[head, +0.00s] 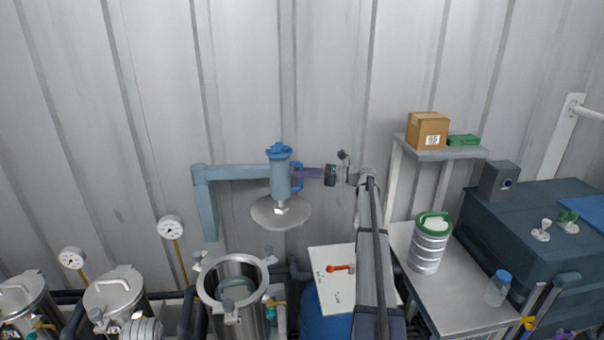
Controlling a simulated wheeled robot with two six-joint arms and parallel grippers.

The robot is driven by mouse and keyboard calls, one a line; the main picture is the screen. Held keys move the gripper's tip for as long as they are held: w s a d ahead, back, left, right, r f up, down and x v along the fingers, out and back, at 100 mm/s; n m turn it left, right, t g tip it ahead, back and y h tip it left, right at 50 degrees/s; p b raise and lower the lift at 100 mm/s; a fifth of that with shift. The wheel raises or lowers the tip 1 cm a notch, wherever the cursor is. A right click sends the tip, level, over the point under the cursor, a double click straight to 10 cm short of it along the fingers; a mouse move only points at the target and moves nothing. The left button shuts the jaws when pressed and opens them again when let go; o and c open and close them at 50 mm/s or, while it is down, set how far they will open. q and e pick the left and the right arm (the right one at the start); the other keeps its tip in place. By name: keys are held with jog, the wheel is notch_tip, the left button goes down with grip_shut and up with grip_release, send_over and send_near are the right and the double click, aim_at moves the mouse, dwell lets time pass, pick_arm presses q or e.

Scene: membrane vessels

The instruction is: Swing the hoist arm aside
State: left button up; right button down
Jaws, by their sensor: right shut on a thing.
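The hoist arm (240,172) is a light blue-grey beam that runs right from a post (209,215) near the wall. At its end hangs a blue-topped hoist body (280,178) with a blue handle on its right side. A round metal lid (268,213) hangs below it, above and slightly right of an open steel vessel (222,290). My right gripper (300,173) reaches in from the right and is shut on the hoist handle (298,184). Its fingertips are partly hidden at the handle. My left gripper is not in view.
Closed vessels (113,287) and gauges (171,228) stand at left. A white board with a red-handled valve (340,268) lies right of the open vessel. At right are a steel table (460,300) with a green-lidded canister (431,245), a shelf (440,154) with a cardboard box (428,130), and a dark cabinet (540,230).

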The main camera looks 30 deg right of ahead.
jog(key=c, duration=0.8)
grip_release()
jog(key=v, duration=0.7)
jog(key=shift+s+d, duration=0.2)
jog(key=shift+s, duration=0.05)
